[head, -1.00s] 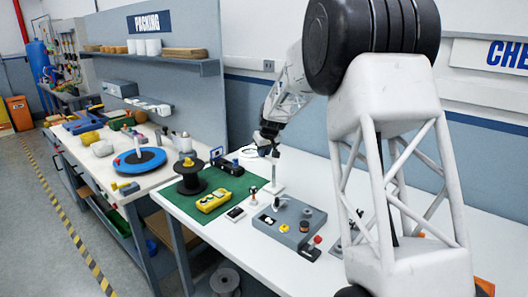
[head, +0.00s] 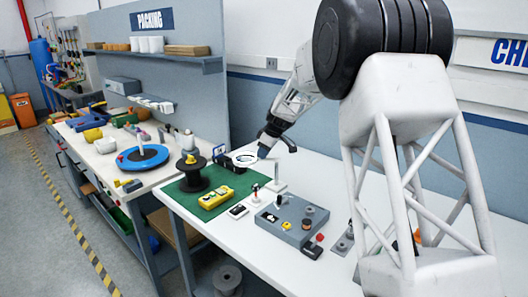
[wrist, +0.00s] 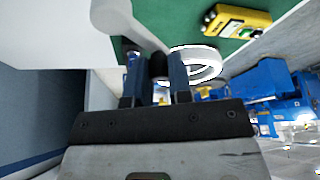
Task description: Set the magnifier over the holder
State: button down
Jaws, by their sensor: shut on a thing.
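The magnifier, a white ring with a clear lens (head: 245,158), is held in the air over the back of the green mat. It also shows in the wrist view as a white ring (wrist: 198,64) just right of the fingers. My gripper (head: 267,151) is shut on its dark handle; the two fingertips (wrist: 157,72) flank that handle in the wrist view. The likely holder, a pale upright post on a flat base (head: 277,187), stands on the white table just below my gripper. A pale bar (wrist: 140,28) passes by the fingertips in the wrist view; whether it touches the magnifier I cannot tell.
A yellow control box (head: 216,198) and a dark spool (head: 193,178) are on the green mat (head: 187,205). A grey block with small parts (head: 292,219) lies in front of the post. A small upright piece (head: 255,193) is beside it.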

jog(key=shift+s+d+f+n+g, duration=0.1)
jog(key=shift+s+d+n+g, duration=0.4)
jog(key=shift+n, duration=1.1)
jog(key=shift+s+d+r+n+g, duration=0.1)
jog(key=shift+s+n+g, duration=0.7)
jog(key=shift+n, duration=0.8)
jog(key=shift+s+d+f+n+g, duration=0.1)
jog(key=shift+s+d+n+g, duration=0.4)
jog(key=shift+n, duration=1.1)
jog(key=shift+s+a, duration=0.15)
jog(key=shift+s, duration=0.05)
jog(key=c, duration=1)
grip_release()
jog(key=shift+c, duration=0.2)
jog(key=v, duration=0.8)
jog(key=shift+a, duration=0.1)
